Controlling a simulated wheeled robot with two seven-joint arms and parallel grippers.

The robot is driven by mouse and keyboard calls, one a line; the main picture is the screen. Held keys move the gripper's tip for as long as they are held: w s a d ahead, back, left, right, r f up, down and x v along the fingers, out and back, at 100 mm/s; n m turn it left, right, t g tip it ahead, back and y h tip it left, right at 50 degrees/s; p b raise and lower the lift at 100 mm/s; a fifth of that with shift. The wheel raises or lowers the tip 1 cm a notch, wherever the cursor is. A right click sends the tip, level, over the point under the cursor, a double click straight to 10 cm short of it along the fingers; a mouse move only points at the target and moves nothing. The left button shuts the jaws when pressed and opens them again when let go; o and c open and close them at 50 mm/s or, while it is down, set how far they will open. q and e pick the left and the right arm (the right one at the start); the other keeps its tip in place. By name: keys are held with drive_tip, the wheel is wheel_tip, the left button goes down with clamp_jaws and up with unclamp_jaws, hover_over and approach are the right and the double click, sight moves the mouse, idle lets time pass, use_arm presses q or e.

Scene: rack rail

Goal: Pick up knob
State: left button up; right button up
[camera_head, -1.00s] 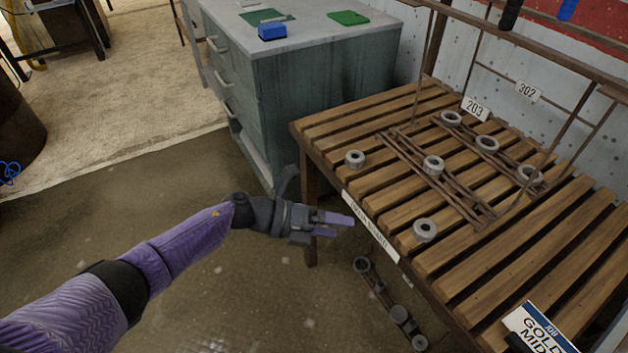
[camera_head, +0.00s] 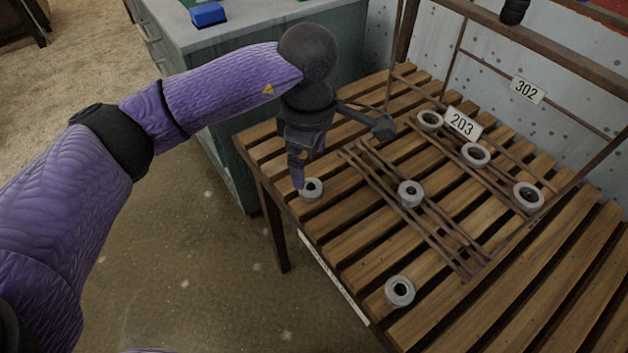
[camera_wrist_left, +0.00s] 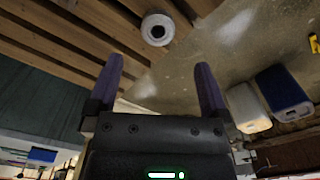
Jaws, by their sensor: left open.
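A grey round knob (camera_head: 312,190) with a dark centre hole sits on the slatted wooden table near its left front edge. My left gripper (camera_head: 299,180) points down right beside it, and one finger overlaps its left side in the head view. In the left wrist view the knob (camera_wrist_left: 157,28) lies ahead of and between the two spread purple fingers of the left gripper (camera_wrist_left: 160,65), which is open and empty. I cannot tell whether a finger touches the knob. Similar knobs stand at the middle (camera_head: 410,193) and front (camera_head: 400,291) of the table. My right gripper is not in view.
Several more grey rings, including one by the 203 label (camera_head: 429,121), sit along the brown metal rack rails (camera_head: 420,225). A grey-green cabinet (camera_head: 345,50) with a blue block (camera_head: 207,14) stands behind. The floor left of the table is clear.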

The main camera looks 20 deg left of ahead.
sight(312, 184)
use_arm(q)
wheel_tip(312, 184, down, 7)
drive_tip(key=shift+w+d+r+b, duration=0.1)
drive_tip(key=shift+b, duration=1.1)
drive_tip(key=shift+f, duration=0.2)
drive_tip(key=shift+r, duration=0.15)
drive_tip(key=shift+c, duration=0.4)
drive_tip(key=c, duration=1)
drive_tip(key=shift+c, duration=1.1)
clamp_jaws()
